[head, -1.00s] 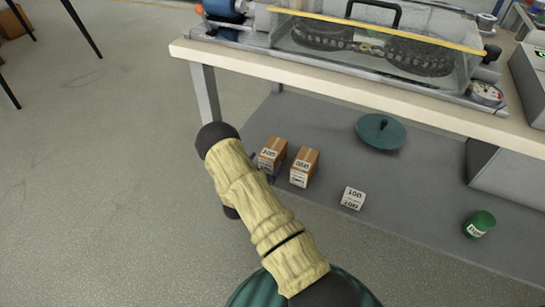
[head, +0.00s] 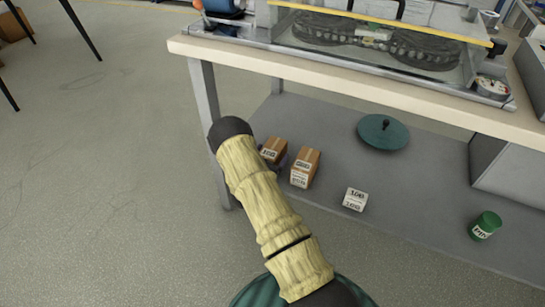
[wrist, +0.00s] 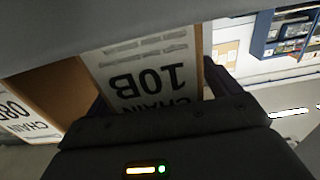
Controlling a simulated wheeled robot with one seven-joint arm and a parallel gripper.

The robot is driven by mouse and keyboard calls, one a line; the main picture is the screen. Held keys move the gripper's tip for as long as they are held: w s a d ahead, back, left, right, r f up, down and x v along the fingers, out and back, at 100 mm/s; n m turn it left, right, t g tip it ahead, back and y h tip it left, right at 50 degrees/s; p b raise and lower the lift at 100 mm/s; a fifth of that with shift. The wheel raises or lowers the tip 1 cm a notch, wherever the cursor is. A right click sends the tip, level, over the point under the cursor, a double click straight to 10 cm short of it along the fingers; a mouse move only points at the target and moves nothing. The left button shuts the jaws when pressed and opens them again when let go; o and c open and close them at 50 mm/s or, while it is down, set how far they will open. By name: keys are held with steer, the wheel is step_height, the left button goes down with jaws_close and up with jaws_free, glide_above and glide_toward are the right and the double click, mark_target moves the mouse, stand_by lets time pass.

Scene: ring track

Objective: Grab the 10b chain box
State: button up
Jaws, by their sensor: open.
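The 10B chain box (wrist: 150,70) is a brown carton with a white label, upside down in the wrist view. It stands between the two dark fingers of my gripper (wrist: 155,100), which is open; I cannot tell whether either finger touches it. The 08B chain box (wrist: 35,100) is at its left there. In the head view two brown cartons stand on the lower shelf; the left one (head: 273,148), partly behind my arm, appears to be the 10B box, and the right one (head: 305,168) the 08B box. My gripper is mostly hidden behind my arm in the head view.
The grey lower shelf (head: 400,180) also holds a small white box (head: 355,199), a green can (head: 485,225) and a teal round lid (head: 383,132). The workbench top (head: 350,80) lies above, with a leg (head: 203,100) close to my arm.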

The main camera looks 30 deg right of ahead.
steer(key=shift+c, duration=0.2)
steer(key=c, duration=1.7)
steer(key=shift+r, duration=0.15)
step_height(320, 180, up, 10)
steer(key=p, duration=0.4)
steer(key=shift+p, duration=0.4)
